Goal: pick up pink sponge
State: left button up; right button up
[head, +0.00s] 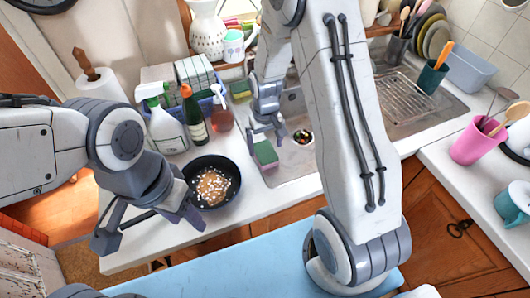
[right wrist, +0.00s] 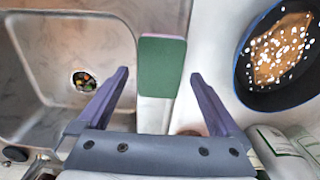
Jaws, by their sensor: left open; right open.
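The pink sponge (head: 265,154) stands at the near left rim of the sink, its green face up and pink showing along one side. In the right wrist view the sponge (right wrist: 162,58) shows mostly green with a thin pink edge. My right gripper (head: 265,130) is open above it, fingers pointing down. In the right wrist view the sponge lies between and just beyond the two fingertips (right wrist: 160,76), with a gap on each side. My left gripper (head: 150,226) is open and empty near the front left counter edge, close to the pan handle.
A black pan (head: 213,182) with brown and white food sits left of the sponge. A spray bottle (head: 163,122) and other bottles stand behind it. The sink basin (head: 295,165) has scraps in its drain. A pink cup (head: 474,143) stands far right.

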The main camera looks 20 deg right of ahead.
aim_at(265, 152)
jog(key=shift+w+f+p, duration=0.1)
jog(key=shift+f+p, duration=0.45)
jog(key=shift+f, duration=1.4)
jog(key=shift+c, duration=0.3)
jog(key=c, duration=1.1)
jog(key=shift+c, duration=0.2)
jog(key=shift+r, duration=0.1)
jog(key=shift+r+b, duration=0.3)
jog(key=shift+r, duration=0.2)
notch_tip(265, 152, up, 2)
jog(key=shift+w+r+b, duration=0.1)
jog(key=shift+r+b, duration=0.05)
jog(key=shift+b, duration=0.35)
jog(key=s+d+r+b, duration=0.2)
jog(key=s+d+r, duration=0.5)
jog(key=d, duration=0.2)
jog(key=shift+s+d+r+b, duration=0.15)
jog(key=shift+r+b, duration=0.15)
jog(key=shift+b, duration=0.1)
